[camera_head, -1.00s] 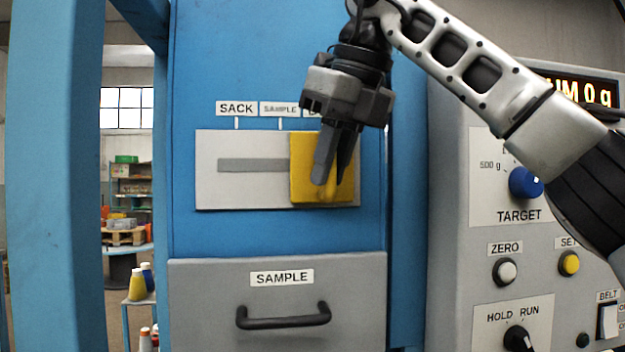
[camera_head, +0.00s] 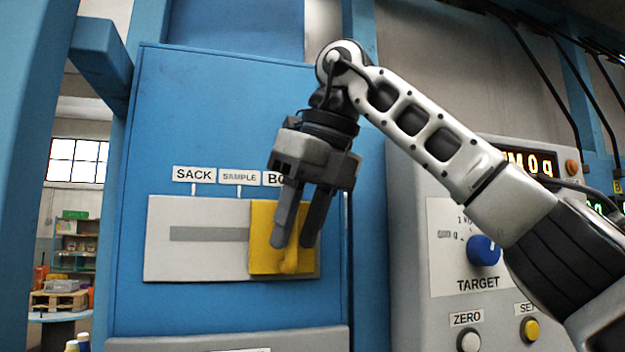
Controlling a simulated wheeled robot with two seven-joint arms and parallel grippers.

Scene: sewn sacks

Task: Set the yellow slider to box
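The yellow slider (camera_head: 262,237) sits at the right end of the pale slot plate (camera_head: 195,261), below the partly hidden label starting "BO" (camera_head: 271,180). The SACK (camera_head: 194,174) and SAMPLE (camera_head: 239,177) labels stand further left, and the grey slot is bare below them. My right gripper (camera_head: 294,242) hangs pointing down in front of the slider. Its two fingers are spread, with the slider's raised yellow handle (camera_head: 290,262) low between the tips. I cannot tell whether a finger touches it. My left gripper is not in view.
A grey control panel stands to the right, with a blue TARGET knob (camera_head: 484,251), a white ZERO button (camera_head: 468,340) and a yellow button (camera_head: 530,328). My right arm crosses in front of it. A blue post (camera_head: 35,130) stands at the left.

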